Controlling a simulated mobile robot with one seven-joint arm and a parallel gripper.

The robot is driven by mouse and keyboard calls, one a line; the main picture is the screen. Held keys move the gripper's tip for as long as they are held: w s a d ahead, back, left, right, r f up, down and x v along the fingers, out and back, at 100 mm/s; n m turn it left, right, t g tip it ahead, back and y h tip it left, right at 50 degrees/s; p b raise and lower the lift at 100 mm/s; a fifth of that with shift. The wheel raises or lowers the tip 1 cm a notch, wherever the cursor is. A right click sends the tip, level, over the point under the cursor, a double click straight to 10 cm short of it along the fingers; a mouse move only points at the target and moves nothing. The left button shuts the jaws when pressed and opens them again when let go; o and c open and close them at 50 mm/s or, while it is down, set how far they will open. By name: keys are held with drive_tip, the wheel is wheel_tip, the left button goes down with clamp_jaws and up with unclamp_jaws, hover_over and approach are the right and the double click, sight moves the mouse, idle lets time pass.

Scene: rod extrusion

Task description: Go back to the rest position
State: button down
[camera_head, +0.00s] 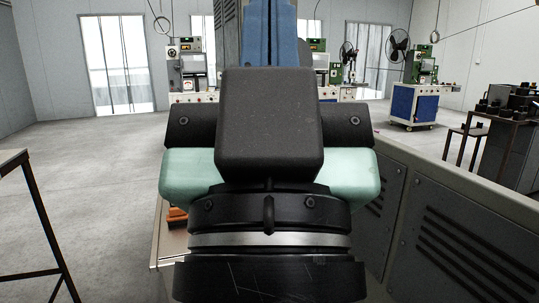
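My gripper (268,130) fills the middle of the view, seen from behind along my wrist. It shows a black block, dark side parts and pale green parts on both sides. Its fingertips are hidden behind its own body, so I cannot see whether it is open or holds anything. A ribbed blue part (257,35) rises behind it at the top; its lower end is hidden.
Grey vented cabinets (445,225) stand close on the right. A beige surface edge (157,235) with a small orange object (177,215) shows at lower left. A dark-legged table (15,158) is at far left. Open floor (100,175) lies between.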

wheel_tip(320, 180, up, 26)
drive_tip(key=p, duration=2.3)
drive_tip(key=shift+p, duration=0.3)
